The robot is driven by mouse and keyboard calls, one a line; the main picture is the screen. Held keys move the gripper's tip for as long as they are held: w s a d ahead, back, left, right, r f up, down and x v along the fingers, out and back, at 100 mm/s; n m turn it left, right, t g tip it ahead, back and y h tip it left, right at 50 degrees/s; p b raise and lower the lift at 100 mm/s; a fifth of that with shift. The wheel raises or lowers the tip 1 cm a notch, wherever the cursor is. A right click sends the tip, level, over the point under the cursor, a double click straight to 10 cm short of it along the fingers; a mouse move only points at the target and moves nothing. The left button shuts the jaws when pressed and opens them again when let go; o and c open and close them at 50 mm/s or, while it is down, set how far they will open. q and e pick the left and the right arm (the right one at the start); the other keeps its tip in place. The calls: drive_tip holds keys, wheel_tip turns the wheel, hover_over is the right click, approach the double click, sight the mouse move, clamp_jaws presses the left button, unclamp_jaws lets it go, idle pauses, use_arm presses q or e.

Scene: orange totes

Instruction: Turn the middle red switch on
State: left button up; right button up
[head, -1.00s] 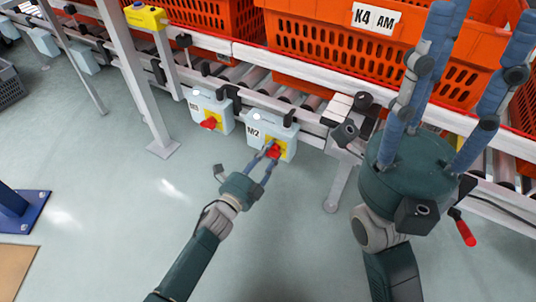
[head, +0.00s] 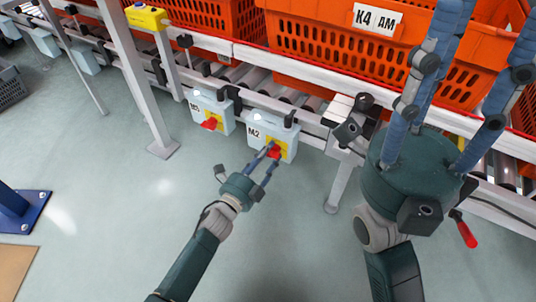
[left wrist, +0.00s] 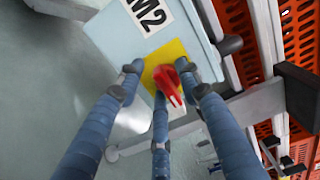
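The middle red switch (head: 274,152) is a red handle on a yellow plate, on a light-blue box marked M2 (head: 258,143) below the conveyor rail. My left gripper (head: 270,157) is at this switch. In the left wrist view the red handle (left wrist: 168,83) sits between the spread blue fingers of the left gripper (left wrist: 157,82). The right-hand finger is close beside it; the left-hand finger is apart from it. Whether any finger touches is unclear. My right gripper (head: 465,50) is large in the right foreground, its fingers apart and empty.
Another red switch (head: 209,123) is on a similar box to the left. A third red handle (head: 463,229) shows at the right, behind my right gripper. Orange totes (head: 310,57) stand on the roller conveyor. A grey support leg (head: 341,186) stands right of the M2 box.

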use_arm(q)
drive_tip(key=v, duration=1.2)
